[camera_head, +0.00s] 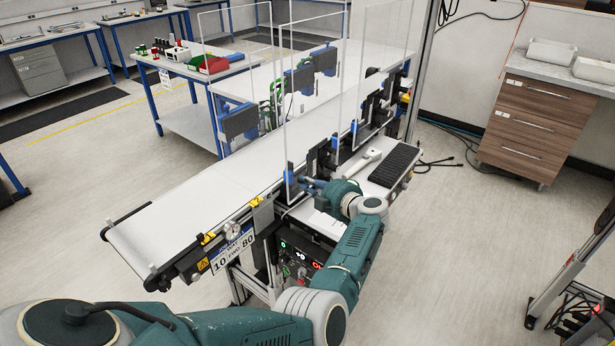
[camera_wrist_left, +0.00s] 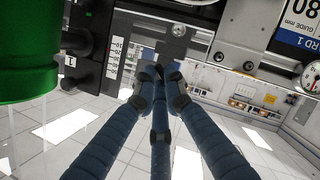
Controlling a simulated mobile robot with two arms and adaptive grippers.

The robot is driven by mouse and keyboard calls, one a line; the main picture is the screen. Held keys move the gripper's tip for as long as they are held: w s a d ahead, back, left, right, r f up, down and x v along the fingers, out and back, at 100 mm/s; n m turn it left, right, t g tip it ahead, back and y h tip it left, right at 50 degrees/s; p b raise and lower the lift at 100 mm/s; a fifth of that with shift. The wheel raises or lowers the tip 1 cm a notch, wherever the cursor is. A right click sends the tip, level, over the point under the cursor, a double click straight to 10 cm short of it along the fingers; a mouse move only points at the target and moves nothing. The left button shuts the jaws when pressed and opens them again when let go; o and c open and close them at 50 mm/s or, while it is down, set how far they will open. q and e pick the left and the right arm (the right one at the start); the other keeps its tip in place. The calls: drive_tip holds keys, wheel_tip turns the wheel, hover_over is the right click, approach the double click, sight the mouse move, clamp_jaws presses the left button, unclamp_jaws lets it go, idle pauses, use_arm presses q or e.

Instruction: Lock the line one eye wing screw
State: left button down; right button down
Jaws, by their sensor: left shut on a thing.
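My left gripper (camera_head: 306,186) reaches the near side of the belt conveyor (camera_head: 185,220), just below a clear guard panel. In the left wrist view, its three dark blue fingers (camera_wrist_left: 160,76) converge and are shut on a small dark part, which looks like the eye wing screw (camera_wrist_left: 154,72). The fingertips hide most of it, so its turn angle and seating cannot be told. A grey metal bracket (camera_wrist_left: 172,48) with a round bolt head sits directly above the fingertips. My right gripper is not in view.
A black scale block (camera_wrist_left: 90,58) and a green cylinder (camera_wrist_left: 28,50) are left of the fingers. Clear guard panels (camera_head: 305,90) stand along the belt. A control box (camera_head: 298,258) is below the gripper. The belt's left end is empty.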

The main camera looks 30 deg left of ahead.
use_arm(q)
drive_tip(key=shift+w+m+g+b, duration=0.2)
drive_tip(key=shift+m+g+b, duration=1.15)
drive_tip(key=shift+b, duration=1.45)
drive_tip(key=shift+w+m+g+b, duration=0.15)
drive_tip(key=shift+m+g+b, duration=0.7)
drive_tip(key=shift+m+b, duration=1.45)
drive_tip(key=shift+n+b, duration=0.5)
drive_tip(key=shift+n, duration=0.05)
drive_tip(key=c, duration=2.1)
unclamp_jaws()
drive_tip(key=v, duration=1.2)
drive_tip(key=shift+r, duration=0.1)
